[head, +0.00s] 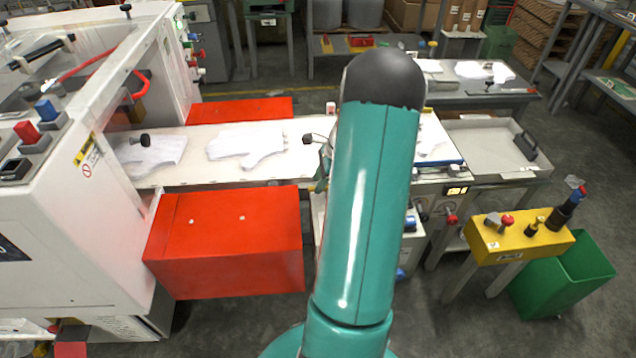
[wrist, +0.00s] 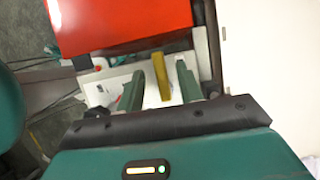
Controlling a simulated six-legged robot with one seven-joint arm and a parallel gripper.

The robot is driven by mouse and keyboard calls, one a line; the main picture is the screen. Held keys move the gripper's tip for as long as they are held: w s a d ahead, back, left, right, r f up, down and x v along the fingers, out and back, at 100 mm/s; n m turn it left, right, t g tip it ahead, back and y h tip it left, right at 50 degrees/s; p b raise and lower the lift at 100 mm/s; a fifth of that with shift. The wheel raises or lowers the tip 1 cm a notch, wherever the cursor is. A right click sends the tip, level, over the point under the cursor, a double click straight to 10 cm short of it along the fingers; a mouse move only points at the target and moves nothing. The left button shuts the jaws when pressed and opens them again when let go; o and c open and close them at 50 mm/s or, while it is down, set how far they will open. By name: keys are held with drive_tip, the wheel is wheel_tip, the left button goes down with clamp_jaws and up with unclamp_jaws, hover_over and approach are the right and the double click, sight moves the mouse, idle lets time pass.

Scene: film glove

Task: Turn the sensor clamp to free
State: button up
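I cannot tell for sure which part is the sensor clamp. In the wrist view a narrow yellow bar (wrist: 161,82) stands between the two green fingers of my gripper (wrist: 160,70). The fingers are apart, with a small gap visible on each side of the bar, so my gripper is open around or above it. In the head view my teal arm hides most of my gripper and what is in front of it. Small black knobs stand at the belt, one at the left (head: 145,140) and one beside my arm (head: 307,138).
A white conveyor belt (head: 195,140) carries flat white gloves (head: 245,145). A red box (head: 230,245) juts out in front, also close in the wrist view (wrist: 115,22). A white machine (head: 60,240) stands left. A yellow button stand (head: 515,240) and green bin (head: 570,275) stand right.

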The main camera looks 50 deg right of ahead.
drive_tip(key=shift+w+a+f, duration=0.15)
drive_tip(key=shift+a+f, duration=0.05)
drive_tip(key=shift+f, duration=0.45)
clamp_jaws()
